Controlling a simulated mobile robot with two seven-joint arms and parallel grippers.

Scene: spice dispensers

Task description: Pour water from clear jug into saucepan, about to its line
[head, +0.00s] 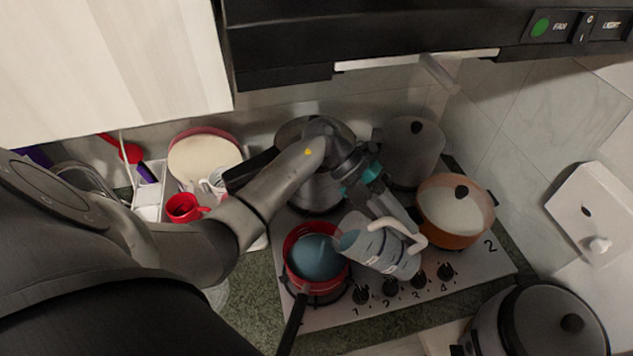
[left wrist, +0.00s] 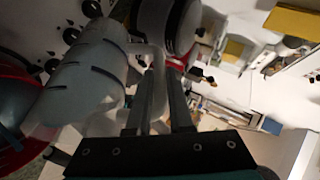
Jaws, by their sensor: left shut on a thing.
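The clear jug (head: 375,248) has dark marks on its side and a pale handle. It is tipped well over, its mouth towards the left at the right rim of the red saucepan (head: 290,246). Blue-grey water lies in the saucepan; its line cannot be made out. A stream from the jug cannot be clearly told. My left gripper (head: 398,212) is shut on the jug's handle. In the left wrist view the fingers (left wrist: 160,92) meet the handle, with the tilted jug (left wrist: 85,80) at left and the saucepan's red edge (left wrist: 12,72) beyond. My right gripper is not in view.
The saucepan stands on the hob (head: 490,262), its dark handle pointing to the front. An orange lidded pot (head: 445,232) is close right of the jug. A grey lidded pot (head: 410,150) and a large metal pot stand behind. A dark hood (head: 400,40) hangs above.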

